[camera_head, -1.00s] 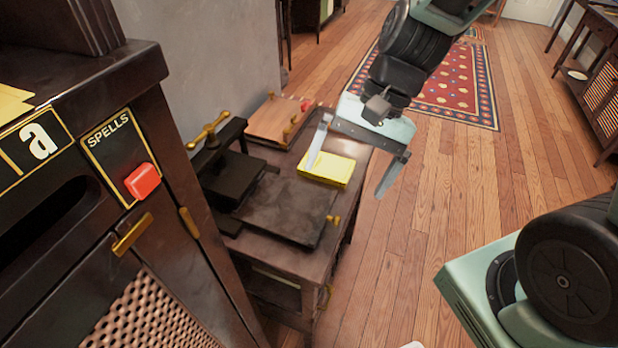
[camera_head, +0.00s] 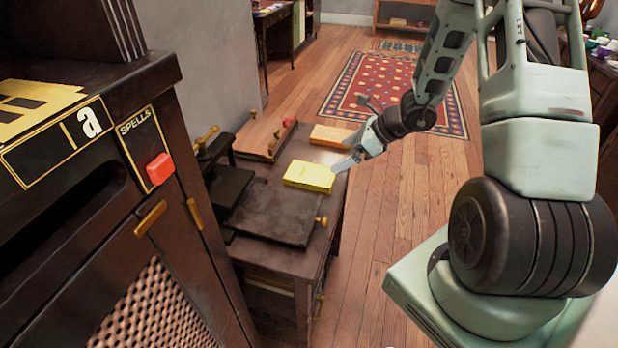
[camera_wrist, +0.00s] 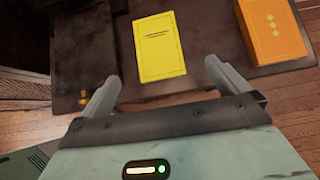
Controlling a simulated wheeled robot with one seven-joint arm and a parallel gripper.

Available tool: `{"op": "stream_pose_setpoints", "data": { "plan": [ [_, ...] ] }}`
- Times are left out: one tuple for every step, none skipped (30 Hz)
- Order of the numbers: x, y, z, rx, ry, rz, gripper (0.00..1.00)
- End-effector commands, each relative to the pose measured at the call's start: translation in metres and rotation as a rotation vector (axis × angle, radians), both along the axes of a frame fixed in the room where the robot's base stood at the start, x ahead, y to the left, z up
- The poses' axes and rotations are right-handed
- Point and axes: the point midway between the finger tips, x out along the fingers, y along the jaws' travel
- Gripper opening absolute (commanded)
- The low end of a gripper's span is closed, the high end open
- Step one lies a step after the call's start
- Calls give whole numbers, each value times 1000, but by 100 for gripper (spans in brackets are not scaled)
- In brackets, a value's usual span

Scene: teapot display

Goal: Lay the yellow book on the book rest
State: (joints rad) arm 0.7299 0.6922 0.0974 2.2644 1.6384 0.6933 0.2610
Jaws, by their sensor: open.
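The yellow book (camera_head: 310,176) lies flat and closed on the dark wooden desk (camera_head: 318,228), beside a dark flat plate (camera_head: 272,216). In the wrist view the book (camera_wrist: 160,47) lies ahead of and between the fingers. My gripper (camera_head: 347,154) is open and empty, just right of the book; its open fingers (camera_wrist: 161,73) also show in the wrist view. I cannot tell surely which item is the book rest: the dark plate or the brown slanted board (camera_head: 262,137) with a red knob at the desk's back.
An orange book (camera_head: 333,135) lies behind the yellow one and shows right of it in the wrist view (camera_wrist: 272,32). A dark press with a brass handle (camera_head: 207,139) stands at the desk's left. A tall cabinet (camera_head: 150,235) fills the left.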

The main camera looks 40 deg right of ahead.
Motion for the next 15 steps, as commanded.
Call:
{"op": "stream_pose_setpoints", "data": {
  "plan": [
    [6, 6, -9, 2, 3, 2, 100],
    [9, 9, -14, 2, 4, 3, 100],
    [14, 12, -19, 2, 3, 4, 100],
    [18, 15, -23, 2, 1, 4, 100],
    [21, 17, -27, 3, 2, 4, 100],
    [24, 21, -32, 2, 2, 4, 100],
    [27, 22, -35, 1, 2, 4, 100],
    [29, 23, -37, 1, 2, 3, 100],
    [32, 25, -40, -1, 1, 3, 100],
    [33, 26, -42, -1, 1, 3, 100],
    [34, 27, -44, -1, 2, 3, 100],
    [35, 28, -45, -2, 1, 4, 100],
    [36, 29, -46, -2, 1, 4, 100],
    [37, 29, -47, -1, 1, 3, 100],
    [38, 31, -49, 0, 1, 2, 100]
  ]
}}
